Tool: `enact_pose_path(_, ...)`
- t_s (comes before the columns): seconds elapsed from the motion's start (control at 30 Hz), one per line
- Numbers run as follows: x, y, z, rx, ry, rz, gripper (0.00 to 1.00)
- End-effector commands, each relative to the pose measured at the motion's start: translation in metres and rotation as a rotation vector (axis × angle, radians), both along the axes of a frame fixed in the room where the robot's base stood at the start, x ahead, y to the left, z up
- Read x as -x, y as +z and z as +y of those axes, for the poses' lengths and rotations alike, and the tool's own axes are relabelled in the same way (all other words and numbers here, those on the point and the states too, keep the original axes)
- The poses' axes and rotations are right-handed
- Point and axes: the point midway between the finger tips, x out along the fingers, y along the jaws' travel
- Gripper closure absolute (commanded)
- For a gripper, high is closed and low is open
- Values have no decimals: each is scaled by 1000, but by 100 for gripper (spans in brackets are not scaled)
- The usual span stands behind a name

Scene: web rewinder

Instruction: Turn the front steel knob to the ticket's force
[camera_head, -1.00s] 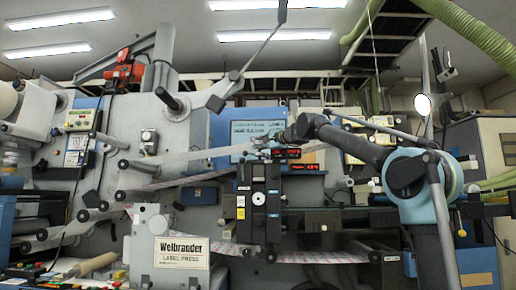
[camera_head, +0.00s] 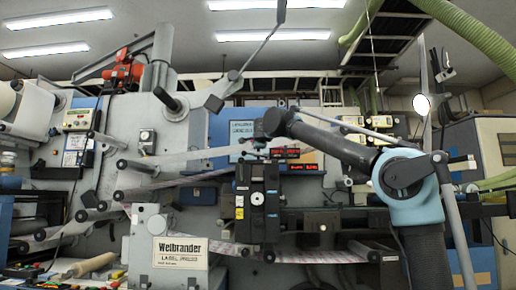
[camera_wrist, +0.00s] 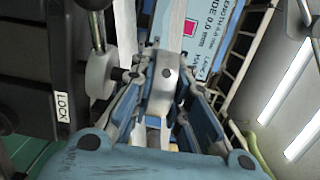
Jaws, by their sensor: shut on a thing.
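In the wrist view, my gripper (camera_wrist: 165,90) is shut on a grey steel knob (camera_wrist: 167,74) with a small dark dot on its face. The fingers lie on either side of it. In the head view, my gripper (camera_head: 255,147) is at the top of the black block (camera_head: 257,225); the knob is too small to make out there. A blue-and-white printed panel (camera_head: 242,132), perhaps the ticket, stands behind; a panel with a pink square (camera_wrist: 215,35) shows in the wrist view. Its force value is not readable.
A second round steel part (camera_wrist: 100,75) and a LOCK label (camera_wrist: 62,107) are left of the fingers. A web strip (camera_head: 190,157) runs left of the block.

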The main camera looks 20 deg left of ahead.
Motion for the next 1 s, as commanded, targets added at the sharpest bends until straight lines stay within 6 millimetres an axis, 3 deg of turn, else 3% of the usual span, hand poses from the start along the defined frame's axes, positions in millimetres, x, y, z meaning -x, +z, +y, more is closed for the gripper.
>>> enact_pose_path(0.5, -1, -2, 2, -2, -394, 5, 100)
enact_pose_path(1.0, -2, -2, -1, -2, -544, 6, 100)
